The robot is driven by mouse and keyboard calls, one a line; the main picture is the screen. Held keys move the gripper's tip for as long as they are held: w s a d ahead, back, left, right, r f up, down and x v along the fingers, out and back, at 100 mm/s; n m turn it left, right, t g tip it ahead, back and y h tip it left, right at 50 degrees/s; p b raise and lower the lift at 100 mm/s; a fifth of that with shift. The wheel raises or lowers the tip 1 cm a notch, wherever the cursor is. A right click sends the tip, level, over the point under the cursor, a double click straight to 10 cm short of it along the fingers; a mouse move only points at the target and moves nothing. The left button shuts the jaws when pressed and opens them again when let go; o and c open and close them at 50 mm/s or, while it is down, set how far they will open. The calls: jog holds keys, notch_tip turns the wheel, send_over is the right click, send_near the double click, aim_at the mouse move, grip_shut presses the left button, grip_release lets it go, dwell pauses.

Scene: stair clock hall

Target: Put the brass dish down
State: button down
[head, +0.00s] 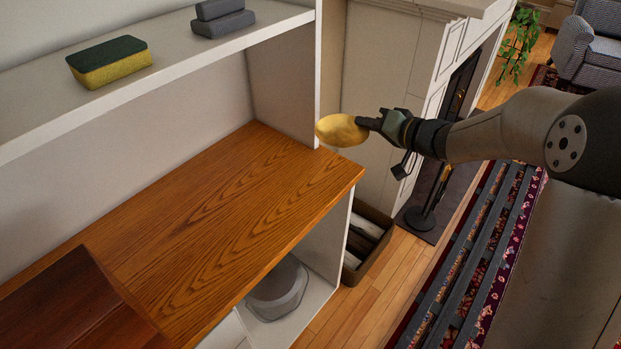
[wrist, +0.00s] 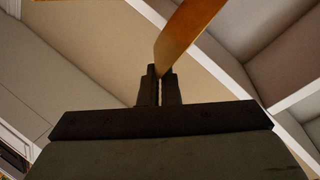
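The brass dish (head: 341,131) is a shallow, round, golden dish. My gripper (head: 366,123) is shut on its right edge in the head view and holds it in the air near the front right corner of the wooden counter (head: 230,215). In the wrist view the dish (wrist: 187,32) shows as a golden band rising from between the two fingertips (wrist: 161,85) of my gripper. The dish's far side runs out of the wrist view. I cannot tell its exact height above the counter.
A shelf (head: 180,50) above the counter holds a green and yellow sponge (head: 110,61) and grey blocks (head: 221,18). A dark reddish wooden object (head: 75,305) stands at the counter's near left. The counter's middle is clear. A white upright panel (head: 285,90) stands behind the dish.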

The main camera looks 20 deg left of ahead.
aim_at(324, 182)
jog(key=s+a+f, duration=0.2)
jog(key=s+a, duration=0.1)
jog(key=s+a+f, duration=0.1)
jog(key=shift+s+a+f, duration=0.25)
jog(key=shift+s+a, duration=0.1)
jog(key=f, duration=0.1)
jog(key=s+a+f, duration=0.2)
jog(key=f, duration=0.1)
jog(key=shift+s+a, duration=0.1)
jog(key=shift+a, duration=0.05)
jog(key=shift+s+a+f, duration=0.15)
jog(key=shift+f, duration=0.1)
jog(key=shift+s+a+f+p, duration=0.15)
jog(key=shift+f+p, duration=0.25)
jog(key=shift+f, duration=1.4)
jog(key=shift+f, duration=0.15)
jog(key=c, duration=1.9)
grip_release()
jog(key=shift+c, duration=0.2)
